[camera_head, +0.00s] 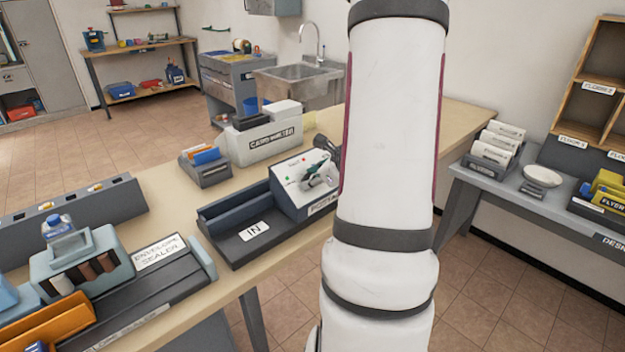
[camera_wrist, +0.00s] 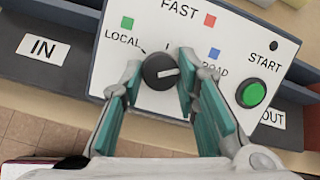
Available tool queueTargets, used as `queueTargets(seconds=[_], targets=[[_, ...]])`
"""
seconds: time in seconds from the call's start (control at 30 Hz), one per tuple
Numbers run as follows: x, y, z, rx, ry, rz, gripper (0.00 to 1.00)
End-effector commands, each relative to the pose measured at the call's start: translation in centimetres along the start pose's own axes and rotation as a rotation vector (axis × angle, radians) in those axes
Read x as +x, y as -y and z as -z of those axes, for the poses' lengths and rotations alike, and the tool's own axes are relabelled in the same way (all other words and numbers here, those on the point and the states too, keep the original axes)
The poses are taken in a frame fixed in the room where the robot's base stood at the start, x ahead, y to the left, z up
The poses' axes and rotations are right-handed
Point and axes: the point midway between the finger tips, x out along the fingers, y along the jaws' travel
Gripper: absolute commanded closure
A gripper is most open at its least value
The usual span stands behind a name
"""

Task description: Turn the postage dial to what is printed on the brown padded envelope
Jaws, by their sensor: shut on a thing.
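The postage dial (camera_wrist: 158,72) is a round black knob on the white sloped panel of the postage machine (camera_head: 300,187). A white line on the knob points right, slightly upward. Around it are a green square marked LOCAL at upper left, a red square marked FAST at upper right, and a blue square at right whose label is partly hidden, with "ROAD" showing. My gripper (camera_wrist: 160,74) is closed around the dial, one finger on each side. In the head view my arm hides part of the machine. I cannot make out a brown padded envelope in either view.
A green START button (camera_wrist: 251,93) sits right of my right finger. An IN tray (camera_head: 254,232) and an OUT label (camera_wrist: 271,117) flank the panel. The envelope sealer (camera_head: 160,252) stands at front left and a white box (camera_head: 264,142) behind. Bare tabletop shows beside the IN tray.

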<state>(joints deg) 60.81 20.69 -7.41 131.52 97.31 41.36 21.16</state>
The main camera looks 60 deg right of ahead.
Motion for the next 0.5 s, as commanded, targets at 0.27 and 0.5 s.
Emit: queueTargets(seconds=[0.27, 0.5], targets=[[0.01, -0.05, 0.01, 0.002, 0.000, -0.001, 0.67], [0.01, -0.02, 0.02, 0.001, 0.000, -0.001, 0.51]])
